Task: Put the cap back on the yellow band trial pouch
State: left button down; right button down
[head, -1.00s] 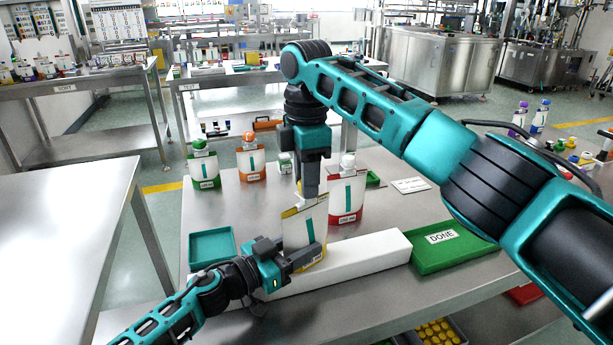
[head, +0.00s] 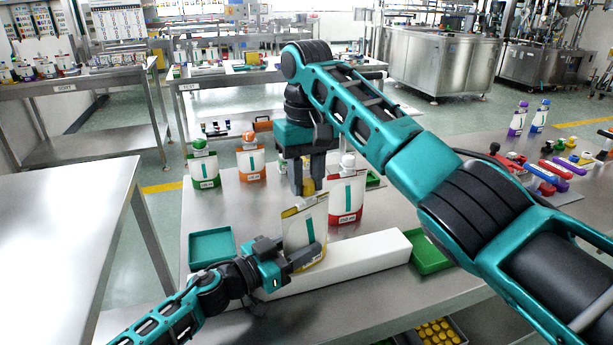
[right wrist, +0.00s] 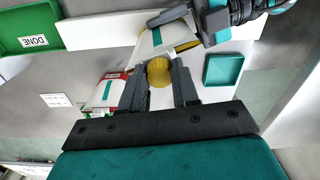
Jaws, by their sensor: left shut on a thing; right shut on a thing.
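The yellow band pouch (head: 303,232) stands upright at the white block on the table, with a teal stripe on its front. My right gripper (head: 304,188) points down over the pouch's top and is shut on the yellow cap (head: 308,186). In the right wrist view the cap (right wrist: 159,72) sits between the two fingers, in line with the pouch top (right wrist: 160,42).
A red band pouch (head: 346,200) with a white cap stands close behind on the right. Green (head: 203,170) and orange (head: 250,160) capped pouches stand at the back left. An empty teal tray (head: 212,246) lies left. The green DONE tray (head: 428,258) is partly behind my right arm.

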jog(key=shift+m, duration=1.1)
jog(key=c, duration=0.8)
grip_release()
jog(key=shift+r, duration=2.25)
jog(key=shift+c, duration=0.6)
